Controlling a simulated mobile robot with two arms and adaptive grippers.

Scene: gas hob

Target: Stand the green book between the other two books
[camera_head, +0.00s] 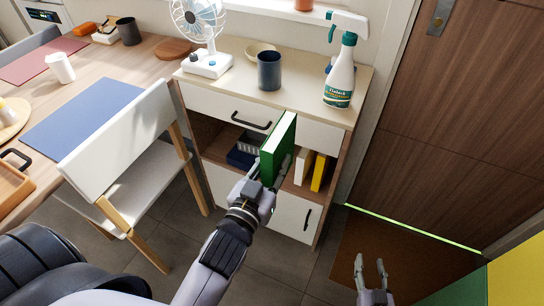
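The green book (282,150) is upright in front of the cabinet's open shelf, spine and pages tilted slightly in the picture. My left gripper (271,176) reaches in from below and is shut on the green book near its lower part; the book hides some of the fingers. A white book (303,168) and a yellow book (319,172) stand in the shelf to the right of the green book, with a narrow gap between them. My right gripper (370,272) is open and empty at the lower right, over the brown mat.
The cabinet (236,108) has a blue box (242,155) in its shelf, left of the green book. A fan (204,35), a dark cup (269,70) and a spray bottle (341,70) stand on top. A white chair (118,140) stands close on the left.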

